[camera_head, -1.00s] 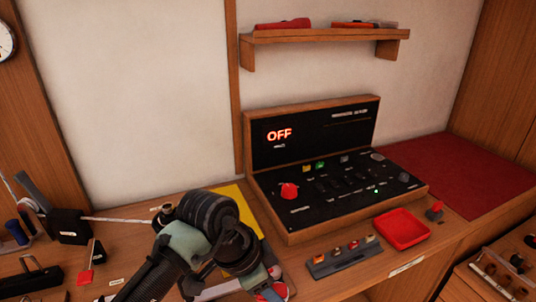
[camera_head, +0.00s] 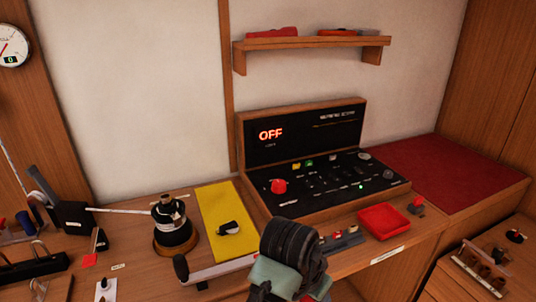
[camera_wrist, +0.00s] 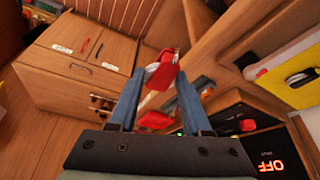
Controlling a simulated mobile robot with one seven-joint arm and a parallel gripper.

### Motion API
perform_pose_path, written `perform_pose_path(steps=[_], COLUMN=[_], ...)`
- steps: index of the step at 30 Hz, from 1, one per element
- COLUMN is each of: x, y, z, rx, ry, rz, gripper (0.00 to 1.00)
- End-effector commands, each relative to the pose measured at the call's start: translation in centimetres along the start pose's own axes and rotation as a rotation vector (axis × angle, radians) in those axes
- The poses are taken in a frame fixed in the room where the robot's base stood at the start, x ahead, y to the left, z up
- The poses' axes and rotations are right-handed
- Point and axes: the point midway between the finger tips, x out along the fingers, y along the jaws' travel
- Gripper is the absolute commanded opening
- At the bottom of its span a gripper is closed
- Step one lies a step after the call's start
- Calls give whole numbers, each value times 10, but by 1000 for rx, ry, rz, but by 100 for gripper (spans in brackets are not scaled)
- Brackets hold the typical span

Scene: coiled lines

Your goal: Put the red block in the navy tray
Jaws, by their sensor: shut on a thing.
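A red block (camera_wrist: 164,68) with a pale patch sits between the fingertips of my gripper (camera_wrist: 160,80) in the wrist view. My gripper is shut on it. In the head view my arm's wrist hides most of the gripper, and only a bit of red shows at the bottom edge. A red tray (camera_head: 385,222) lies on the bench in front of the console; it also shows between the fingers in the wrist view (camera_wrist: 155,120). No tray that I can clearly call navy shows in either view.
A slate-coloured rack (camera_head: 343,244) with several small pieces lies left of the red tray. A black console (camera_head: 330,180) reading OFF stands behind. A yellow sheet (camera_head: 222,205) and a black pot-like device (camera_head: 173,226) are to the left. A red mat (camera_head: 440,170) lies at the right.

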Motion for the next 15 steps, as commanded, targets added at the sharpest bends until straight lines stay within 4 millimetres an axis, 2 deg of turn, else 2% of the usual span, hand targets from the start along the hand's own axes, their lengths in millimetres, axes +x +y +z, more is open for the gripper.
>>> perform_pose_path(steps=[1, 8, 15], x=[7, 32, 52], y=[5, 8, 15], z=[6, 50, 110], rx=[-57, -294, -489], ry=[1, -2, -2], rz=[-13, -114, -198], gripper=[0, 0, 0])
